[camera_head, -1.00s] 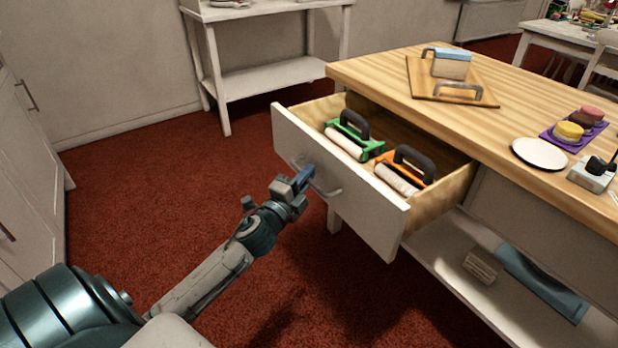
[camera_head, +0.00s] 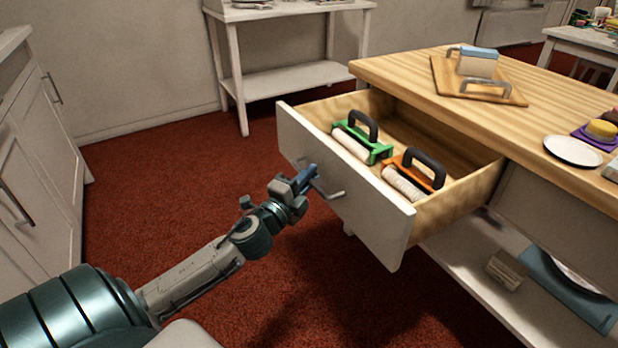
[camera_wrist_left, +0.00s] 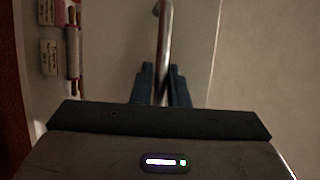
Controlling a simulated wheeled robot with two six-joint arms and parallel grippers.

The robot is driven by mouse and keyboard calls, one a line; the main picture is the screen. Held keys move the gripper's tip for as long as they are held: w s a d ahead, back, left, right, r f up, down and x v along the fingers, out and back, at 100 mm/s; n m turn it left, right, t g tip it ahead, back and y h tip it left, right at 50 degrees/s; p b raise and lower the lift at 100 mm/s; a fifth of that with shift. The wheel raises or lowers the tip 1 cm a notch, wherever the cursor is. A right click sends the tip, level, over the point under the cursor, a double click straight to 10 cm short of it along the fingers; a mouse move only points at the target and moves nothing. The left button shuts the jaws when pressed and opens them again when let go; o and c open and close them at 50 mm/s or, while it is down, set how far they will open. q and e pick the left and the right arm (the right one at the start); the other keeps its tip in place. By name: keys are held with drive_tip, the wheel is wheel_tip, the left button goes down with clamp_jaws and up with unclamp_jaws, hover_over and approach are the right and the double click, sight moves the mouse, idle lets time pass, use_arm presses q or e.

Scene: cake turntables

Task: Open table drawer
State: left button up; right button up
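The table drawer's white front (camera_head: 375,215) stands well out from the wooden-topped table, and its light wood inside shows. The metal drawer handle (camera_head: 331,193) is on the front panel. My left gripper (camera_head: 308,177) is at this handle, its blue fingers on either side of the bar. In the left wrist view the handle bar (camera_wrist_left: 164,40) runs between the gripper's two fingers (camera_wrist_left: 161,80), which look closed on it. Part of the handle is hidden by the fingers. My right gripper is not in view.
In the drawer lie a green-framed tool (camera_head: 375,152) and an orange-framed tool (camera_head: 411,175), both with dark handles. The table top (camera_head: 420,75) bears a board and a white plate (camera_head: 573,151). White cabinets (camera_head: 40,150) stand at the left. Red carpet in front is clear.

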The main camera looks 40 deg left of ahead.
use_arm(q)
drive_tip(key=o, duration=0.3)
drive_tip(key=s+f+b, duration=0.1)
drive_tip(key=s+f, duration=0.1)
drive_tip(key=s, duration=0.8)
drive_tip(key=shift+s, duration=0.3)
idle(0.3)
